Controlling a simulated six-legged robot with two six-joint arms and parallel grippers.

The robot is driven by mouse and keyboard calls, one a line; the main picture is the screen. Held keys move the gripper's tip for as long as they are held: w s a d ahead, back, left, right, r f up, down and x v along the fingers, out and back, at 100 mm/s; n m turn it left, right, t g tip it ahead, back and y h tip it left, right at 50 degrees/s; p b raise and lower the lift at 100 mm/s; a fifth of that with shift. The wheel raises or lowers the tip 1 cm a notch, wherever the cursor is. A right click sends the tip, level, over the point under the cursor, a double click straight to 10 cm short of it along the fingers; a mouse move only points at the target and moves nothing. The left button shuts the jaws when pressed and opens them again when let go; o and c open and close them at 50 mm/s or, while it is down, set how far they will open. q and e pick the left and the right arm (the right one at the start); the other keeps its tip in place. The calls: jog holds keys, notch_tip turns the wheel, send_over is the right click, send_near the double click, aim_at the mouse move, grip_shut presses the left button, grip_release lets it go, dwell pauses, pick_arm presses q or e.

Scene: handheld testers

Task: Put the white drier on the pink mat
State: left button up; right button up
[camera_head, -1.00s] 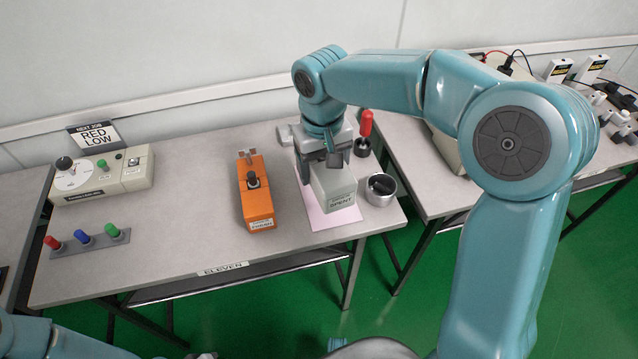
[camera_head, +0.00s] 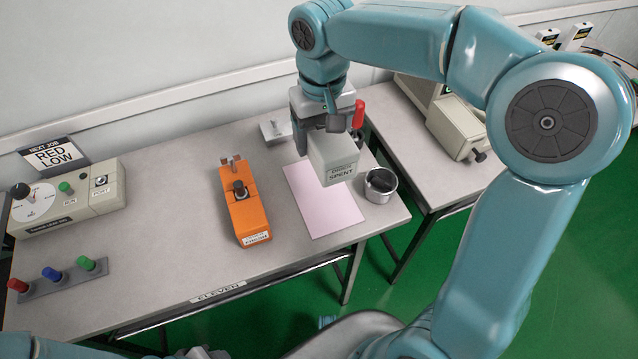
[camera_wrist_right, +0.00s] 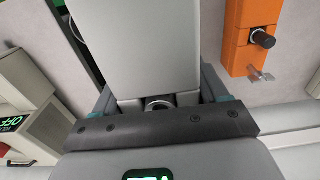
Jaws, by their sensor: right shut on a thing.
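A pale grey-white box labelled SPENT (camera_head: 335,160), which looks like the white drier, is held in my right gripper (camera_head: 327,122). The gripper is shut on its upper part, and the box hangs upright. In the right wrist view, the box (camera_wrist_right: 140,45) extends from between the jaws of the gripper (camera_wrist_right: 158,100). The pink mat (camera_head: 322,212) lies flat on the table, with its front and left parts bare. The box covers the mat's back right part in the picture and seems to be above it. My left gripper is not clearly visible.
A metal cup (camera_head: 380,187) stands close to the mat's right edge. An orange tester (camera_head: 242,205) lies left of the mat. A red-handled tool (camera_head: 358,115) is behind the box. A control box (camera_head: 75,200) and button strip (camera_head: 60,278) are at the left.

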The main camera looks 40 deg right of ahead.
aim_at(321, 192)
notch_tip(321, 192, down, 14)
jog(key=shift+f+b, duration=0.15)
jog(key=shift+b, duration=1.05)
jog(key=shift+f, duration=0.2)
jog(key=o, duration=1.3)
jog(key=shift+r, duration=0.1)
